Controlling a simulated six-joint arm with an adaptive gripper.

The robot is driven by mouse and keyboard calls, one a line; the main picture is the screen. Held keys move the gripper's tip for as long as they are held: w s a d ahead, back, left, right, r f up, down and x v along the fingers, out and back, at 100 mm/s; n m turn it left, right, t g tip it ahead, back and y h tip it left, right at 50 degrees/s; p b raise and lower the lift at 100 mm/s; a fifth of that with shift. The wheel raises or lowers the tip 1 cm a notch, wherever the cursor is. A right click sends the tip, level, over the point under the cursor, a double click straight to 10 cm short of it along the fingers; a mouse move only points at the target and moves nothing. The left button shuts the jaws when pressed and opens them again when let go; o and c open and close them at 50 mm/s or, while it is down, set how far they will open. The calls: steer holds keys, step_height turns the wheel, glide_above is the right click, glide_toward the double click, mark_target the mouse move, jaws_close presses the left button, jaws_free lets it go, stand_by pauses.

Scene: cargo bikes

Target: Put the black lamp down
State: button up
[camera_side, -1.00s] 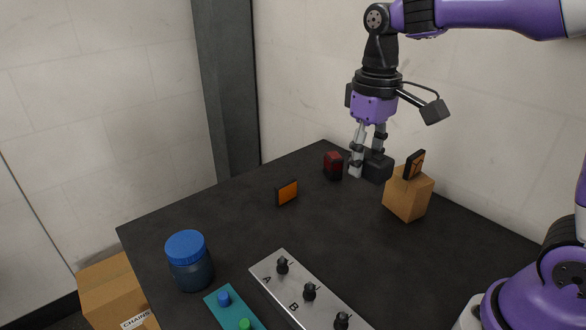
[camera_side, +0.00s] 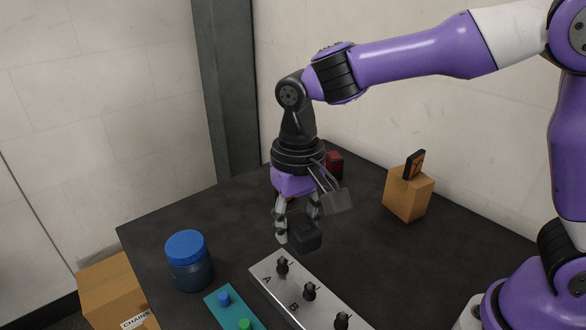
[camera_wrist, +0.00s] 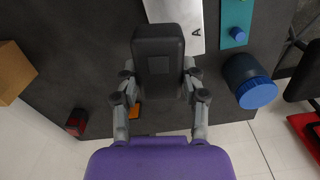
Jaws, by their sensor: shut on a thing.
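My gripper (camera_side: 297,222) is shut on the black lamp (camera_side: 306,233), a dark boxy block. It holds the lamp above the black table (camera_side: 230,225), just behind the silver plate marked A and B (camera_side: 295,295). In the wrist view the lamp (camera_wrist: 158,45) sits between the two grey fingers of my gripper (camera_wrist: 159,80), and its far end overlaps the plate's near edge. The lamp's underside is hidden, so its exact height above the table is hard to tell.
A blue-lidded jar (camera_side: 188,260) and a teal board with knobs (camera_side: 232,308) are at the front left. An orange-faced block (camera_wrist: 136,111) lies below my gripper. A red lamp (camera_side: 335,165) and a cardboard box with a black-and-orange piece (camera_side: 408,198) stand farther back.

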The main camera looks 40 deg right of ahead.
steer(key=w+d+f, duration=0.2)
steer(key=d, duration=0.1)
steer(key=w+d+f, duration=0.4)
steer(key=d, duration=0.1)
steer(key=shift+w+d+f, duration=0.35)
steer(key=shift+f, duration=1.7)
steer(key=shift+f, duration=0.2)
steer(key=o, duration=1.2)
steer(key=shift+c, duration=0.2)
